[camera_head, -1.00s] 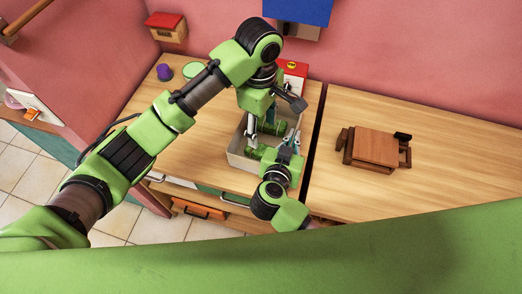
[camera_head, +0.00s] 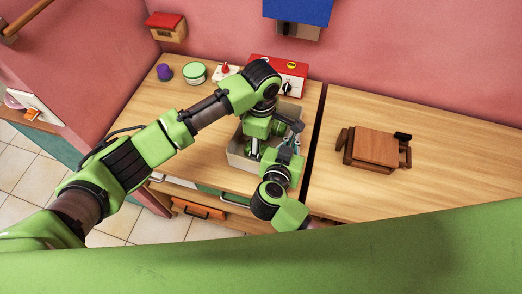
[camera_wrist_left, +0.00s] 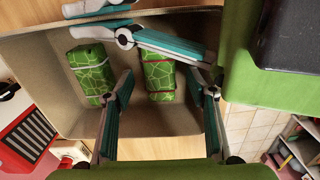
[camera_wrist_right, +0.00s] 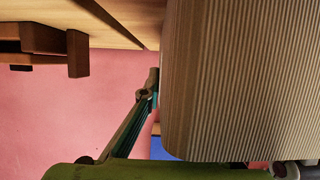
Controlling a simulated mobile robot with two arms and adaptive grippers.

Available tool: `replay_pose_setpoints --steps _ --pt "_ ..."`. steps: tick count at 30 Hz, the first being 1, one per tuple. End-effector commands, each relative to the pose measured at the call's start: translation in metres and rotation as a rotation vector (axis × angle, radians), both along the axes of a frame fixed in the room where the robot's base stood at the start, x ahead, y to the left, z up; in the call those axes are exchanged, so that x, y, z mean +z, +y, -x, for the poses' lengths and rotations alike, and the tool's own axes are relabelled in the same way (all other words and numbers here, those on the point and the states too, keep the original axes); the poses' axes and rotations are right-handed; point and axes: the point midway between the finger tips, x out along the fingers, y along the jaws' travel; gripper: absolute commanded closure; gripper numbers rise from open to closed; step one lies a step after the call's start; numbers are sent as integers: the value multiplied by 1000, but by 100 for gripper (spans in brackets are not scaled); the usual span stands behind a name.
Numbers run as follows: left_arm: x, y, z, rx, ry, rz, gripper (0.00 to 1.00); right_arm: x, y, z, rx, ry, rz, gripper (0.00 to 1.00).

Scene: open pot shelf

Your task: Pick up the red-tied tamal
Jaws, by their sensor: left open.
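Two green leaf-wrapped tamales lie in an open grey-brown box (camera_head: 237,158). In the left wrist view, the right-hand tamal (camera_wrist_left: 158,78) has a thin band that looks red. The other tamal (camera_wrist_left: 92,75), to its left, has a pale band. My left gripper (camera_wrist_left: 165,145) is open, pointing down into the box, with its fingers on either side of the right-hand tamal and apart from it. In the head view, my left gripper (camera_head: 253,150) hides the tamales. My right gripper (camera_head: 290,146) is at the box's right wall; its grip is unclear.
A red-and-white box (camera_head: 290,72) stands behind the open box. A green-and-white tub (camera_head: 194,72) and purple cup (camera_head: 164,72) are at the back left. A small wooden stand (camera_head: 375,147) is on the right counter, with free room around it. A ribbed brown surface (camera_wrist_right: 240,80) fills much of the right wrist view.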

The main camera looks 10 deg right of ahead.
Motion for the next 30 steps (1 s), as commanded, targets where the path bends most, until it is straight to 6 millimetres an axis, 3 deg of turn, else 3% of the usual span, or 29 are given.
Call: replay_pose_setpoints --steps 5,13,14,18,19,30 --pt "-22 0 -1 -1 0 0 49 0 0 0 0 1 0 100" --pt "-25 0 -1 -2 -1 0 49 0 0 0 0 1 0 100" --pt "-25 0 -1 -2 -1 0 54 0 0 0 0 1 0 100" --pt "-25 0 -1 -2 -1 0 90 0 0 0 0 1 0 100" --pt "-25 0 -1 -1 -1 0 93 0 0 0 0 1 0 100" --pt "-20 -1 -1 -2 -2 3 93 0 0 0 0 1 0 100"
